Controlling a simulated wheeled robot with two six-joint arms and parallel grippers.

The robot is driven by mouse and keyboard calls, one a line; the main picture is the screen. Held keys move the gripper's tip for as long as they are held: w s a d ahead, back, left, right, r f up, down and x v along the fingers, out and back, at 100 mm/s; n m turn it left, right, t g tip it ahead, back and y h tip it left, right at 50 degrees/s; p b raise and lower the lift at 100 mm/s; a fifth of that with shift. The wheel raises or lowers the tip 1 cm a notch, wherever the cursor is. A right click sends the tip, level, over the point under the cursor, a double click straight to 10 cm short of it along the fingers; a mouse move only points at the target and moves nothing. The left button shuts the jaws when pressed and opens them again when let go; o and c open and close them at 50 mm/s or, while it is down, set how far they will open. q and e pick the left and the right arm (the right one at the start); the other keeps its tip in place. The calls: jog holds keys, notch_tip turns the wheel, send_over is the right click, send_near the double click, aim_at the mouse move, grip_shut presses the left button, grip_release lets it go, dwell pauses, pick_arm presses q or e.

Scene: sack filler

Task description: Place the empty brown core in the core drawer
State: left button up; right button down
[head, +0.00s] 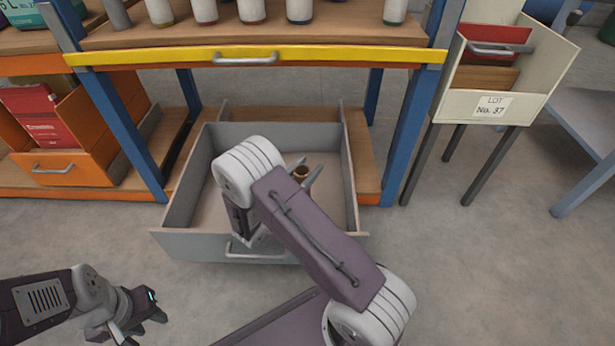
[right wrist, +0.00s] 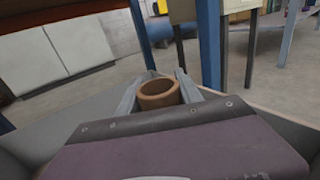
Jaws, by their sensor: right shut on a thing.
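The brown core (head: 301,172) is a short hollow tube, seen inside the grey drawer's outline in the head view. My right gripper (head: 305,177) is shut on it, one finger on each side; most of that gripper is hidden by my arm. In the right wrist view the core (right wrist: 159,94) stands between the two fingers (right wrist: 158,92) with its open end showing. The grey core drawer (head: 190,244) is pulled out below the shelf, and its visible floor is bare. I cannot tell whether the core touches the floor. My left gripper (head: 140,315) is at the lower left, away from the drawer.
A yellow-edged shelf (head: 150,55) with a handle and several spools stands above the drawer, on blue posts (head: 408,130). An orange bin (head: 65,170) with red boxes is at left. A cream bin (head: 510,100) marked "LOT No. 37" stands at right.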

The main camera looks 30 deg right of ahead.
jog(key=shift+f, duration=0.4)
jog(key=c, duration=0.8)
grip_release()
pick_arm(q)
jog(key=shift+f, duration=0.3)
